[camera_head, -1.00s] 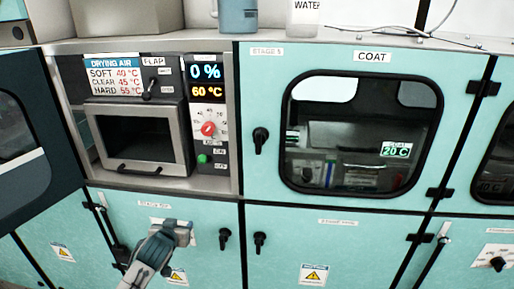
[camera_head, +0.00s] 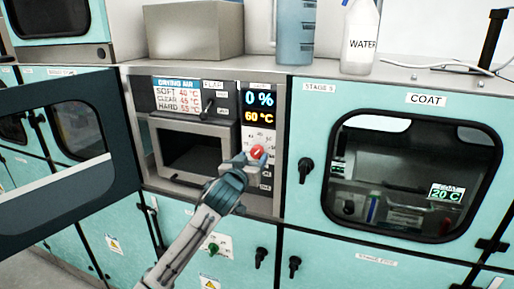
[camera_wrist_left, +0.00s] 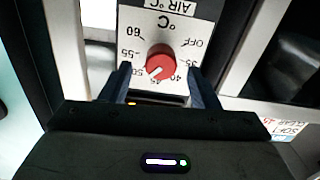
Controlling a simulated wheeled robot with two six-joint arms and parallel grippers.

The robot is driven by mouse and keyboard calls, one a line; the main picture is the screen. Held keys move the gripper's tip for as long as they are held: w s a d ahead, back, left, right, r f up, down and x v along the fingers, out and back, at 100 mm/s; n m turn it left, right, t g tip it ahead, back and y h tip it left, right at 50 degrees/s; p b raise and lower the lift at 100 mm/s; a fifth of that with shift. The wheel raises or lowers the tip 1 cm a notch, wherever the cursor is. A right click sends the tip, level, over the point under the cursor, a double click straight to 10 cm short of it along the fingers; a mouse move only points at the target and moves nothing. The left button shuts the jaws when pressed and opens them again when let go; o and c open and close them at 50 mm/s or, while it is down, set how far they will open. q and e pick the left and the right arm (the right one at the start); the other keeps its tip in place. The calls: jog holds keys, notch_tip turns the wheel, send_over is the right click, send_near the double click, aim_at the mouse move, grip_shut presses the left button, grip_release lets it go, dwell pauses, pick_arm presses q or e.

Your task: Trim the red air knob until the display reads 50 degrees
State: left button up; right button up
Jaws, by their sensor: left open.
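The red air knob (camera_head: 257,152) sits on the white dial plate right of the drying chamber. In the left wrist view the red knob (camera_wrist_left: 160,62) shows close up, its white mark pointing down-left between the 45 and 50 marks. The display (camera_head: 260,117) reads 60 °C in orange, with 0 % in blue above it. My left gripper (camera_head: 247,163) is at the knob; in the left wrist view its open fingers (camera_wrist_left: 160,85) stand on either side of the knob, apart from it. My right gripper is not in view.
A drying air card (camera_head: 177,95) lists soft 40, clear 45, hard 55 °C. The flap lever (camera_head: 208,104) is left of the display. A dark open door (camera_head: 70,160) stands at the left. A water bottle (camera_head: 361,40) stands on top.

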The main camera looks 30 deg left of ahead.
aim_at(255, 154)
pick_arm(q)
jog(key=shift+p+x, duration=0.7)
jog(key=shift+x, duration=1.4)
jog(key=shift+c, duration=0.2)
jog(key=shift+a, duration=0.1)
jog(key=c, duration=0.9)
